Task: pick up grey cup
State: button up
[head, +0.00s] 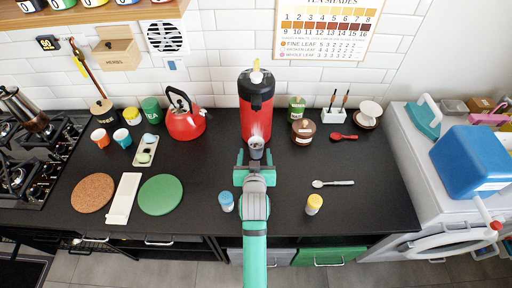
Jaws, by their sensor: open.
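The grey cup (257,143) stands on the black worktop in the middle of the head view, right in front of the red urn. Pale wisps like steam show just above it. My gripper (256,159) is at the near side of the cup, its fingers spread to the left and right and pointing toward it. The gripper is open. Whether the fingertips reach past the cup's near side is hard to tell, and the cup's lower part is partly hidden by the gripper.
A red urn (257,112) stands close behind the cup. A brown jar (303,132) is to the right and a red kettle (185,121) to the left. A blue cup (226,201) and a yellow-topped shaker (314,204) flank my arm. The worktop right of the gripper is mostly clear.

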aim_at(256, 151)
jog(key=shift+d+f+x, duration=0.15)
jog(key=shift+x, duration=1.5)
jog(key=shift+d+f+x, duration=0.1)
jog(key=shift+f+x, duration=0.05)
jog(key=shift+x, duration=1.5)
jog(key=shift+s, duration=0.1)
jog(key=c, duration=1.4)
jog(key=shift+o, duration=0.2)
